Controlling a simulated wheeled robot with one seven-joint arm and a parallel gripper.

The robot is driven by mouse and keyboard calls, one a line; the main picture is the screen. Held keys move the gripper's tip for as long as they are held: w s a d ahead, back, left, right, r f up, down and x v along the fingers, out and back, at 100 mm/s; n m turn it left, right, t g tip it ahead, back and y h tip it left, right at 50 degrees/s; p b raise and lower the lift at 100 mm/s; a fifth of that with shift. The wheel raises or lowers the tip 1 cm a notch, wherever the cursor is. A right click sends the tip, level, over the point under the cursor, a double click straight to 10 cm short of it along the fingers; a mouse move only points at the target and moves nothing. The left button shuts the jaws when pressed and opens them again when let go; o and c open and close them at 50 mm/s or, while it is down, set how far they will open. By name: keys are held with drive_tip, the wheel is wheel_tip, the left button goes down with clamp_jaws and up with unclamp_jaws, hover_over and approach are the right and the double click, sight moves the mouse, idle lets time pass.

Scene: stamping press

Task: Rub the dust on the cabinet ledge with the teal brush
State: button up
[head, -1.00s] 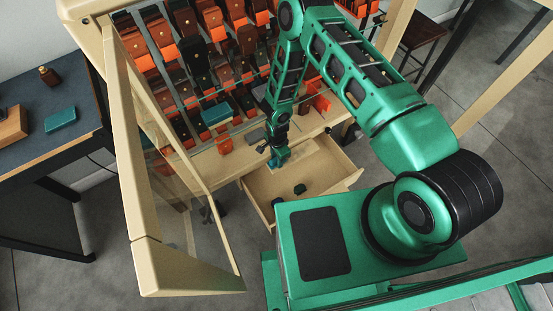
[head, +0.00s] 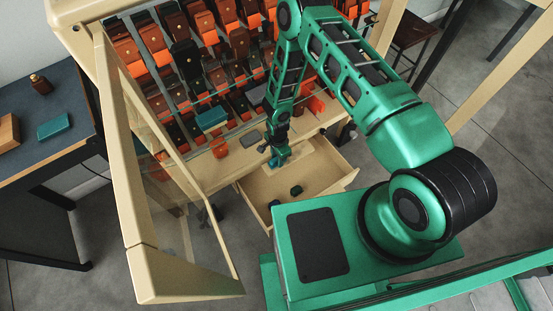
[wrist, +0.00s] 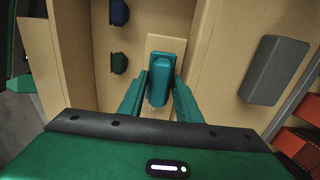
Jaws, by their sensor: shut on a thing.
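My gripper (wrist: 160,95) is shut on the teal brush (wrist: 163,78), which sits between its two fingers in the wrist view. In the head view my gripper (head: 278,158) is low at the front of the cabinet, by the inner end of the open drawer. Below the brush is a paler rectangular patch (wrist: 165,42) on the tan wood, with faint light specks near the fingertips that look like dust. The brush hides part of this patch. I cannot tell whether the brush touches the surface. The cabinet ledge (head: 222,168) is tan wood.
The open drawer (head: 338,167) holds a dark blue piece (wrist: 119,13) and a dark green piece (wrist: 119,63). A grey block (wrist: 274,67) lies to the right in the wrist view. Orange and brown blocks hang behind. An open glass door (head: 185,215) stands at left.

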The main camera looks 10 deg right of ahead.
drive_tip(key=shift+d, duration=0.15)
drive_tip(key=shift+w+d, duration=0.25)
drive_tip(key=shift+d, duration=0.25)
drive_tip(key=shift+w+d, duration=0.2)
drive_tip(key=shift+d, duration=0.3)
drive_tip(key=shift+d, duration=0.1)
drive_tip(key=shift+w+d, duration=0.25)
drive_tip(key=shift+d, duration=0.3)
drive_tip(key=shift+w+d, duration=0.25)
drive_tip(key=shift+d, duration=0.25)
drive_tip(key=shift+d, duration=0.1)
drive_tip(key=shift+w+d, duration=0.25)
drive_tip(key=shift+d, duration=0.25)
drive_tip(key=shift+w+d, duration=0.2)
drive_tip(key=shift+d, duration=0.3)
drive_tip(key=shift+w+d, duration=0.25)
drive_tip(key=shift+d, duration=0.35)
drive_tip(key=shift+w+d, duration=0.2)
drive_tip(key=shift+d, duration=0.35)
